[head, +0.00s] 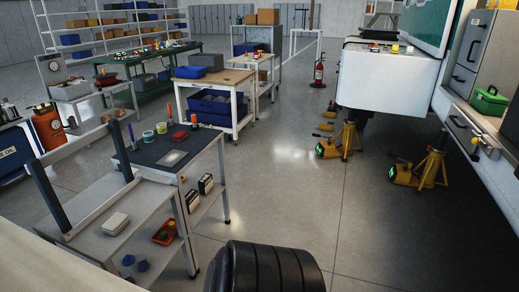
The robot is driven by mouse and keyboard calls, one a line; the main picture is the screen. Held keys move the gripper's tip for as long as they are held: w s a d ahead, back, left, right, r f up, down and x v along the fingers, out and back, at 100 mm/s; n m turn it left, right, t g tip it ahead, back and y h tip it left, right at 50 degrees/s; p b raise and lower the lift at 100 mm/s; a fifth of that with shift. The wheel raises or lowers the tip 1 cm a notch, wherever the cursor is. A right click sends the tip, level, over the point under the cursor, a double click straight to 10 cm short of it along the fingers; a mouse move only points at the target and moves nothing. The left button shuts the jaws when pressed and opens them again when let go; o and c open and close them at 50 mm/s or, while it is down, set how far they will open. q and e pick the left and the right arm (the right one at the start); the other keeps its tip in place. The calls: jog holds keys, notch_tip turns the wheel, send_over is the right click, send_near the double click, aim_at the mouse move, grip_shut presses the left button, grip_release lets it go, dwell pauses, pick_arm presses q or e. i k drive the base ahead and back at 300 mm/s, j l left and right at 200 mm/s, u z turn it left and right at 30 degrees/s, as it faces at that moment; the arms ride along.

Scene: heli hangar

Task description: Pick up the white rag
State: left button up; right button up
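Neither gripper shows in the head view, so nothing is seen touching either piece.
Jars and a red item stand on the cart top. A dark ribbed round thing (265,268) is at bottom centre. Yellow jacks (345,140) stand right; the middle floor is clear.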

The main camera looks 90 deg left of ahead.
aim_at(117, 222)
jog(key=u, duration=3.95)
jog(key=z, duration=4.2)
jog(key=u, duration=4.2)
